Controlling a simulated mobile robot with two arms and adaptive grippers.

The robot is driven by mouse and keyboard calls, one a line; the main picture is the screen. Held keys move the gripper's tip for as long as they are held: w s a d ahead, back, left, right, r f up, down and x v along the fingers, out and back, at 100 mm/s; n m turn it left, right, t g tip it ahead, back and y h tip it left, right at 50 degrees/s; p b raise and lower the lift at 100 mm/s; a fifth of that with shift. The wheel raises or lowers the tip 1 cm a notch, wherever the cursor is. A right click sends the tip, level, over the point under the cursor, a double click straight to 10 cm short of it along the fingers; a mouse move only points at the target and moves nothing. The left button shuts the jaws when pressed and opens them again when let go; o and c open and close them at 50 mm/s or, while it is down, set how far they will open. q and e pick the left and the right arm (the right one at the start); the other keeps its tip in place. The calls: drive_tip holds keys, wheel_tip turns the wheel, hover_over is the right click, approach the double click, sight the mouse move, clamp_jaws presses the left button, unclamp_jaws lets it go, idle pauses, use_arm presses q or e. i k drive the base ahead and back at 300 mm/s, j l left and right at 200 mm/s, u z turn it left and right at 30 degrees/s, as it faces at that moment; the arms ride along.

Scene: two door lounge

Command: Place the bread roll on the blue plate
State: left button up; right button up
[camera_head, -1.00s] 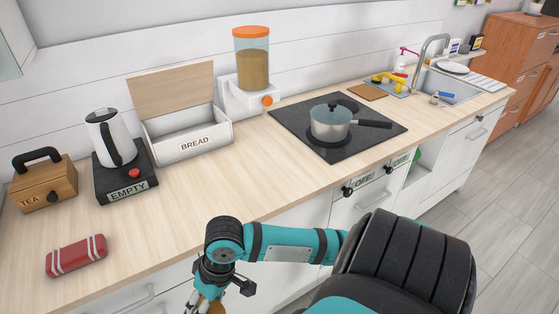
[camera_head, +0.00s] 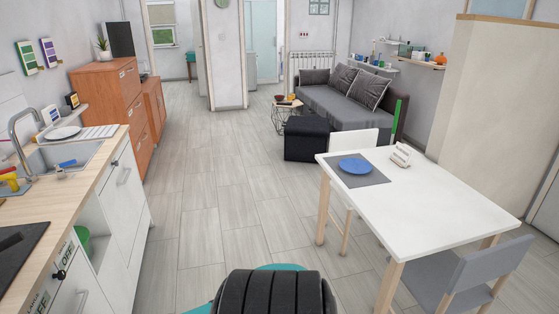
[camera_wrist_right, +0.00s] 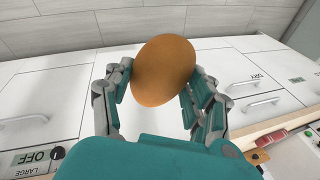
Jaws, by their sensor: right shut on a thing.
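The blue plate (camera_head: 355,166) lies on a dark grey placemat on the white table (camera_head: 440,205) at the right of the head view. Nothing shows on the plate. The bread roll (camera_wrist_right: 163,70), brown and rounded, is in the right wrist view. My right gripper (camera_wrist_right: 160,85) is shut on it, with fingers on both sides. White drawer fronts stand behind the roll. In the head view neither gripper shows; only a dark and teal part of my arm is at the bottom edge.
The kitchen counter (camera_head: 82,180) with sink is at the left. A grey chair (camera_head: 465,280) stands at the table's near side, a white chair (camera_head: 352,140) behind it. A napkin holder (camera_head: 400,155) stands near the plate. The floor (camera_head: 215,215) between counter and table is clear.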

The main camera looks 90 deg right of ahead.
sight(355, 168)
drive_tip(key=l+z, duration=0.6)
drive_tip(key=z, duration=0.25)
drive_tip(key=i+l+z, duration=0.1)
drive_tip(key=l+z, duration=0.3)
drive_tip(key=i+l+z, duration=0.15)
drive_tip(key=z, duration=0.3)
drive_tip(key=i+l+z, duration=0.15)
drive_tip(key=z, duration=0.25)
drive_tip(key=i+l+z, duration=0.15)
drive_tip(key=i+l, duration=0.25)
drive_tip(key=i+l+z, duration=0.15)
drive_tip(key=i+l, duration=0.25)
drive_tip(key=i, duration=0.2)
drive_tip(key=i+l+z, duration=0.15)
drive_tip(key=i, duration=0.4)
drive_tip(key=l, duration=0.1)
